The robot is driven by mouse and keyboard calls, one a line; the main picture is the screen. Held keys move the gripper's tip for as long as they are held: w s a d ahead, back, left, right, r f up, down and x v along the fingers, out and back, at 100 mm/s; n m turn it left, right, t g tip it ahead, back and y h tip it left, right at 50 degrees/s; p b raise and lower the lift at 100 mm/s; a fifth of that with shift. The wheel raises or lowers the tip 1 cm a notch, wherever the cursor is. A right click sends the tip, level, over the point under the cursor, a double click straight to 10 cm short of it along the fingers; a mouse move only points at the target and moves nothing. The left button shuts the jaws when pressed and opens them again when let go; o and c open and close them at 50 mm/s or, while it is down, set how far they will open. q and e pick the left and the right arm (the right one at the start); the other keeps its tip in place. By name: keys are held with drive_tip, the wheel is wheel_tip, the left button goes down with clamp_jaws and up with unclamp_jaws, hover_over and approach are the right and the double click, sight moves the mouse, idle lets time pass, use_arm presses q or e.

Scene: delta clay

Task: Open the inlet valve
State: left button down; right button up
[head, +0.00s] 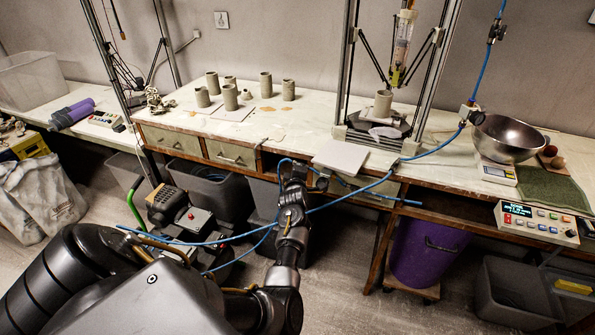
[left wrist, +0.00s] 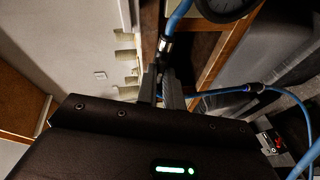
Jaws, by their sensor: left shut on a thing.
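My left gripper (head: 294,174) is at the front edge of the bench, where blue hoses meet. In the left wrist view its fingers (left wrist: 163,84) are close together, shut on a small part at the metal hose fitting (left wrist: 164,46), which I take to be the inlet valve. The fingers hide most of that part, so its handle position cannot be told. A blue hose (head: 352,193) runs past the gripper; it also shows in the left wrist view (left wrist: 209,92). A round dark gauge-like disc (left wrist: 226,6) is just beyond the fingers. My right gripper is not in view.
A small compressor-like machine (head: 188,218) stands on the floor under the bench. Clay cylinders (head: 230,98) stand on the bench, with a delta printer (head: 385,105) to their right. A metal bowl (head: 507,138) and control box (head: 537,223) are at the right. Hoses hang around my arm.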

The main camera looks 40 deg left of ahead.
use_arm(q)
drive_tip(key=shift+a, duration=0.1)
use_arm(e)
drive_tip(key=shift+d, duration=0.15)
use_arm(q)
drive_tip(key=c, duration=1.6)
unclamp_jaws()
drive_tip(key=shift+s, duration=0.1)
drive_tip(key=shift+o, duration=0.3)
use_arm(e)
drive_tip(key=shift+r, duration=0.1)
